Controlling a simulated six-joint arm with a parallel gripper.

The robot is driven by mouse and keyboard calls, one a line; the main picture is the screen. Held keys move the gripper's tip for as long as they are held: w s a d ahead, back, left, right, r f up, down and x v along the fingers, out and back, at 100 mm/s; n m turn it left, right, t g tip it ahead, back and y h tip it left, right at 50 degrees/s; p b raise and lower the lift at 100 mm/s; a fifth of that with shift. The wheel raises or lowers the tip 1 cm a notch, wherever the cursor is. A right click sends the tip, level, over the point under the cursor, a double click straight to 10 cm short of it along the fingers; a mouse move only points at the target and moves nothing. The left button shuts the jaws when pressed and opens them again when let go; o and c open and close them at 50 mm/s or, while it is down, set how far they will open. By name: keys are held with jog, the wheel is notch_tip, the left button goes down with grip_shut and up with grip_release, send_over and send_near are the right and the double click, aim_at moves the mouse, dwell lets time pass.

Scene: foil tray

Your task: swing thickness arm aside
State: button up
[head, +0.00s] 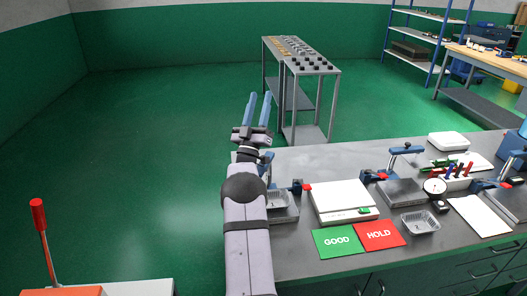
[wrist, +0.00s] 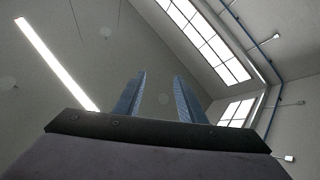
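My gripper (head: 258,98) is raised over the left end of the bench, its two blue fingers pointing up and away. It also shows in the wrist view (wrist: 160,95), where the fingers stand apart with nothing between them. I cannot tell which part is the thickness arm. Blue devices with red tips stand at the left end (head: 298,187), at the middle (head: 405,150) and at the right (head: 487,184) of the bench. My arm partly hides the left one. A round dial gauge (head: 434,187) stands between the middle and right devices. My gripper touches none of these.
On the grey bench (head: 315,158) are a white scale (head: 341,196), a green GOOD card (head: 338,241), a red HOLD card (head: 379,235), a foil tray (head: 420,222) and white paper (head: 481,215). A grey rack (head: 303,78) stands behind. A red-handled lever (head: 38,215) is at left.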

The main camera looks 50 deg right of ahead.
notch_tip(320, 180, down, 3)
jog(key=s+n+t+y+p, duration=0.1)
jog(key=n+t+y+p, duration=0.1)
jog(key=n+t+y, duration=0.3)
jog(key=m+t+y+p, duration=0.1)
jog(key=t+y+p, duration=0.15)
jog(key=y, duration=0.85)
send_near(266, 166)
jog(key=w+d+r, duration=0.2)
jog(key=w+r, duration=0.1)
jog(key=w, duration=0.1)
jog(key=shift+g, duration=0.35)
jog(key=shift+p+x, duration=1.45)
jog(key=shift+x, duration=1.3)
jog(key=shift+p+x, duration=0.35)
jog(key=shift+x, duration=0.75)
grip_shut()
